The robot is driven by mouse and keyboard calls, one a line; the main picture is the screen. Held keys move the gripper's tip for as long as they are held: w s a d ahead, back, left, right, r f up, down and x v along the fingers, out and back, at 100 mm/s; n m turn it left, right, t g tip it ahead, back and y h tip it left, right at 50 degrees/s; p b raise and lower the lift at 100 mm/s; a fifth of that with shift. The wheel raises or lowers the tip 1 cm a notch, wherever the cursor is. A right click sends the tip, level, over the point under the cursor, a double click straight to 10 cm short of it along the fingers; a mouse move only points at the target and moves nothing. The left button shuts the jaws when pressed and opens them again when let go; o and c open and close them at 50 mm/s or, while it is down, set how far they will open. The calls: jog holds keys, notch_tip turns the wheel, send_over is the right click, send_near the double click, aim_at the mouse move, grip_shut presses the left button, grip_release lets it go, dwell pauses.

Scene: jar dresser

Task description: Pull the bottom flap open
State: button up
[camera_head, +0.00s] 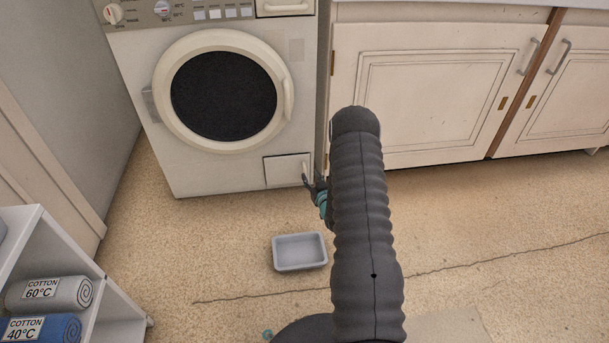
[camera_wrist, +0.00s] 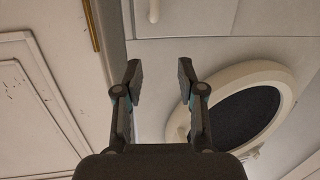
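The bottom flap (camera_head: 284,171) is a small cream panel at the lower right of the washing machine's front, and it looks closed. Its handle (camera_head: 305,168) is a short pale upright bar near the flap's right edge. My gripper (camera_head: 313,184) is just in front of and to the right of the flap, partly hidden by my arm. In the wrist view, which appears upside down, the flap (camera_wrist: 195,18) and handle (camera_wrist: 153,10) show at the top. My gripper (camera_wrist: 161,77) is open and empty there; the handle appears beyond the fingertips, not between them.
The washing machine (camera_head: 160,165) has a round dark door (camera_head: 224,94) above the flap. A grey tray (camera_head: 300,265) lies on the floor in front. Cream cabinets (camera_head: 430,90) stand at right. A white shelf (camera_head: 50,240) with rolled towels (camera_head: 50,293) stands at left.

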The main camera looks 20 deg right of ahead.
jog(key=s+f+t, duration=0.1)
jog(key=s+f, duration=0.3)
jog(key=f, duration=0.3)
jog(key=shift+m, duration=0.3)
jog(key=w, duration=0.4)
jog(key=w+d+b, duration=0.1)
jog(key=w, duration=0.4)
jog(key=w+b, duration=0.1)
jog(key=w, duration=0.3)
jog(key=shift+w+d+r, duration=0.1)
jog(key=shift+w+d, duration=0.15)
jog(key=shift+w, duration=0.05)
grip_shut()
